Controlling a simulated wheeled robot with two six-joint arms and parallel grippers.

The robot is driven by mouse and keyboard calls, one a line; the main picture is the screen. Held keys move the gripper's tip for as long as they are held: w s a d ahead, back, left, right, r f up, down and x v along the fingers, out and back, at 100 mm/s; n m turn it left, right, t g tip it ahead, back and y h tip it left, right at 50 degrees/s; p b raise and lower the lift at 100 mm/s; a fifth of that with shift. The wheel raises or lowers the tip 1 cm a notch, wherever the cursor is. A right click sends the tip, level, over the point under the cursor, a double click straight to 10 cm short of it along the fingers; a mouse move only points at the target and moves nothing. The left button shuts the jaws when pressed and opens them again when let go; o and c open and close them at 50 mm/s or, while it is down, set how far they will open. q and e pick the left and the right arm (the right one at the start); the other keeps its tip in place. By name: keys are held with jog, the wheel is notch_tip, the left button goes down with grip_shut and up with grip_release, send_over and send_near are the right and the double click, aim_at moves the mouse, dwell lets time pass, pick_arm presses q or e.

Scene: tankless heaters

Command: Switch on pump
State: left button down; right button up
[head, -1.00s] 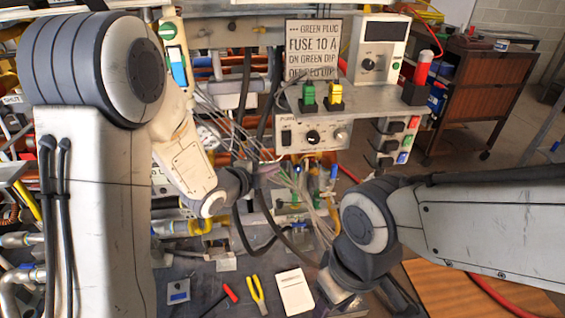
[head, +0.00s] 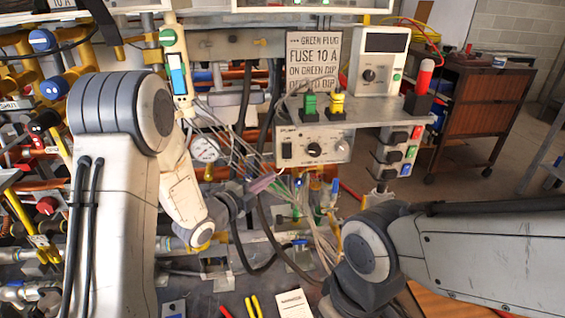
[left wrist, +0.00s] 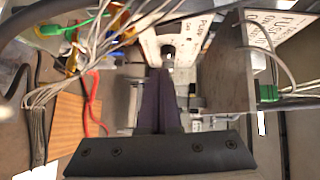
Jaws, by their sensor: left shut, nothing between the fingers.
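The pump control box (head: 312,148) is a light grey panel under a shelf. It has a black rocker switch (head: 287,151) at its left end and a dark round knob (head: 313,150) near its middle. My left gripper (head: 270,181) is shut and empty, below and left of the box. In the left wrist view its dark fingers (left wrist: 161,90) point toward the box face (left wrist: 152,45), which carries a PUMP label. A black control (left wrist: 168,50) shows just past the fingertips; I cannot tell whether they touch it. My right gripper is out of sight.
Loose wires (head: 325,235) hang below the box. A pressure gauge (head: 205,149) and pipes crowd the left side.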

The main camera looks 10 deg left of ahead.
pick_arm(q)
send_near(291, 157)
jog(key=d, duration=0.4)
jog(key=w, duration=0.2)
jog(key=w+a, duration=0.1)
jog(key=w, duration=0.2)
jog(key=shift+a+f, duration=0.15)
jog(key=shift+f, duration=0.05)
